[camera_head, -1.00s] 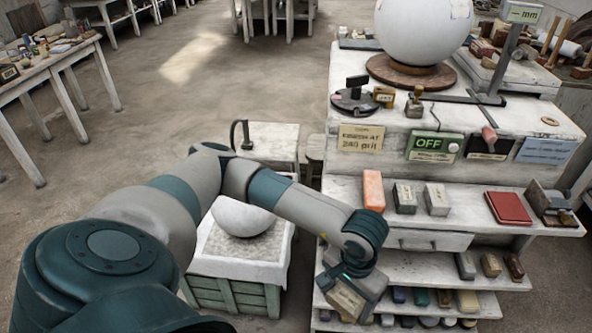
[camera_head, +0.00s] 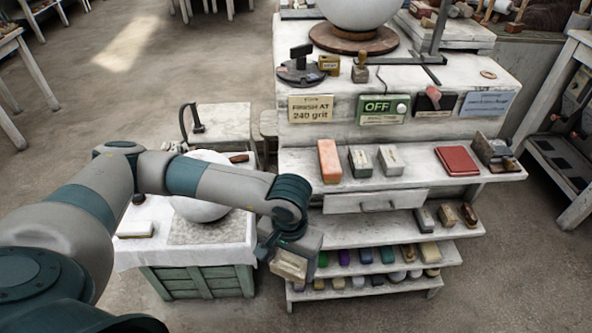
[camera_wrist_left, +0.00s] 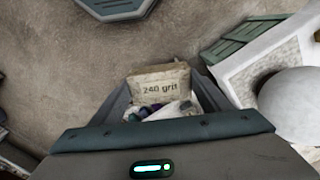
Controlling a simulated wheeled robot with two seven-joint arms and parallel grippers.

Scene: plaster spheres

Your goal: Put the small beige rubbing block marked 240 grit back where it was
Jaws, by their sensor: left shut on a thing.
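The small beige rubbing block (camera_head: 289,266) is between the jaws of my left gripper (camera_head: 283,255), which is shut on it. In the left wrist view the block (camera_wrist_left: 160,87) shows its "240 grit" marking, with a finger on each side. In the head view the gripper holds it at the left front end of the shelf unit's lower boards (camera_head: 345,236). I cannot tell whether the block touches a board. My right gripper is not in view.
Several coloured blocks (camera_head: 387,255) line a lower shelf, and three more blocks (camera_head: 446,216) sit above at right. A green crate (camera_head: 203,282) with a draped top and a white sphere (camera_head: 200,190) stands close left. A drawer (camera_head: 375,202) is above the gripper. Open floor lies right.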

